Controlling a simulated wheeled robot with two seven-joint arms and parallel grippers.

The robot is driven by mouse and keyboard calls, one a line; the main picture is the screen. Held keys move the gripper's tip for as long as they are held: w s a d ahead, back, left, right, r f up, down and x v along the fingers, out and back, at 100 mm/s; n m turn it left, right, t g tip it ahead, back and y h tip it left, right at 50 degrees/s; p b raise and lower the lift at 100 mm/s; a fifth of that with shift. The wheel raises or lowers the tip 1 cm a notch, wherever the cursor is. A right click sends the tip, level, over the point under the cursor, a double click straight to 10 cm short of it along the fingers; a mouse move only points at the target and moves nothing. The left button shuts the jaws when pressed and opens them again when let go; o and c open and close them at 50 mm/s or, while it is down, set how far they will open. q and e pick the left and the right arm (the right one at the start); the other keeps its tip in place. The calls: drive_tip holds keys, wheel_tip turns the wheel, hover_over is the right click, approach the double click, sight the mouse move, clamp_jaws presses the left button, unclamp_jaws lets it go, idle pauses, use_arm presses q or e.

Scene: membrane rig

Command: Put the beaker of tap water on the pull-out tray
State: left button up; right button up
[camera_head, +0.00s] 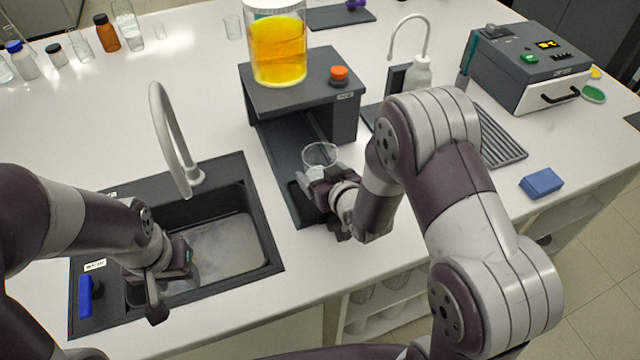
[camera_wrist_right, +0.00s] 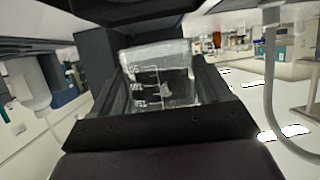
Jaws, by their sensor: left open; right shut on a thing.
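A clear glass beaker (camera_head: 319,156) with white graduation marks is held in my right gripper (camera_head: 318,180). In the right wrist view the beaker (camera_wrist_right: 160,78) sits upright-looking between the two fingers. In the head view it overlaps the dark pull-out tray (camera_head: 276,150), which runs forward from beneath the grey stand. I cannot tell whether its base touches the tray, as my gripper hides it. The water level is not clear. My left gripper (camera_head: 170,282) is open and empty above the sink's left side.
The stand (camera_head: 260,95) carries a jar of yellow liquid (camera_head: 278,50) and an orange knob (camera_head: 339,75). The sink (camera_head: 225,245) with its curved tap (camera_head: 170,130) lies left of the tray.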

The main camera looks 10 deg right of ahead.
wheel_tip(320, 180, down, 4)
drive_tip(key=shift+w+f, duration=0.1)
drive_tip(key=shift+w, duration=0.05)
drive_tip(key=shift+a, duration=0.1)
drive_tip(key=shift+f, duration=0.1)
drive_tip(key=shift+f, duration=0.1)
drive_tip(key=o, duration=1)
